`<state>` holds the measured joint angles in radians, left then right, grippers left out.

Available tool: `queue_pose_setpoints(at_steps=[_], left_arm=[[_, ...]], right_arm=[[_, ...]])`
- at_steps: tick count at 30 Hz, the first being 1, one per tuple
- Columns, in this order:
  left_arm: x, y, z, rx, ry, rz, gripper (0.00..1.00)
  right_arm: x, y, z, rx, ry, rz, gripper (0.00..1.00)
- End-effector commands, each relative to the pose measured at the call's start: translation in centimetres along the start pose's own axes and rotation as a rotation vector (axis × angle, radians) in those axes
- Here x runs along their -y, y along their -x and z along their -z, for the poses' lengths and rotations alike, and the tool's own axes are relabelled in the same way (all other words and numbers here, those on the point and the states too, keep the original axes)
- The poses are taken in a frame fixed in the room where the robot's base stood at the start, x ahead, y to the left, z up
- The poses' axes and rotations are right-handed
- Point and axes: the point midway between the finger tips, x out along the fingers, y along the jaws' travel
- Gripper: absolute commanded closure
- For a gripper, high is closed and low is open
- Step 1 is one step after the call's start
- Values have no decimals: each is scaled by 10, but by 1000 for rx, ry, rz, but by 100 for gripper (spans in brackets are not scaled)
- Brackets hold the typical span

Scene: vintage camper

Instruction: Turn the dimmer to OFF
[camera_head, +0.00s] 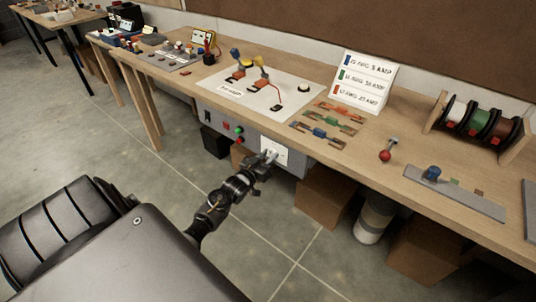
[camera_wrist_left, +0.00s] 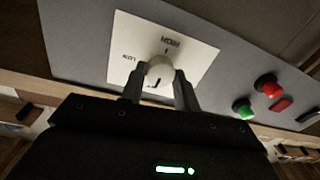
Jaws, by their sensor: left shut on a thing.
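The dimmer is a pale round knob (camera_wrist_left: 159,71) on a white plate (camera_wrist_left: 197,47) with printed labels. One label seems to read LOW and another, upside down, HIGH; the label below the knob is partly hidden. The plate (camera_head: 281,147) also shows on the front of the grey bench panel in the head view. My left gripper (camera_head: 268,156) reaches it from below left. In the left wrist view, the gripper's fingers (camera_wrist_left: 158,88) are on both sides of the knob, shut on it. My right gripper is in neither view.
A red button (camera_wrist_left: 267,85) and a green button (camera_wrist_left: 242,107) sit on the same panel, beside the plate. The workbench (camera_head: 330,170) above carries wires, a sign (camera_head: 362,82) and spools (camera_head: 478,122). Cardboard boxes (camera_head: 325,193) stand beneath it.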

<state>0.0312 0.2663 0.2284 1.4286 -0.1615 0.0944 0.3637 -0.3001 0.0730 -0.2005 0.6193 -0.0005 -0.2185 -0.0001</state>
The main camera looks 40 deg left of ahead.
Motion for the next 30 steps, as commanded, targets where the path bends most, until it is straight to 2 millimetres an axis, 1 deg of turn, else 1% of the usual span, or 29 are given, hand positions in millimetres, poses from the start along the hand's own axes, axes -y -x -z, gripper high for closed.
queue_pose_setpoints(at_steps=[1, 9, 22, 23, 27, 28, 30], left_arm=[[-1, 0, 0, 5, 19, 0, 91], [0, 0, -1, 7, 81, 0, 91], [0, 0, -1, 7, 89, 0, 91], [0, 0, -1, 7, 89, 0, 67], [0, 0, -1, 7, 89, 0, 49], [0, 0, -1, 7, 88, 0, 47], [0, 0, -1, 6, 88, 0, 47]], right_arm=[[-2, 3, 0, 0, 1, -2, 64], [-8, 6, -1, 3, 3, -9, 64], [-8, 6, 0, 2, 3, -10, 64], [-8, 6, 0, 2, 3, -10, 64], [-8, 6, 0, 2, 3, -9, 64], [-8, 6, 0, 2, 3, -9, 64], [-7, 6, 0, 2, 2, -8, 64]])
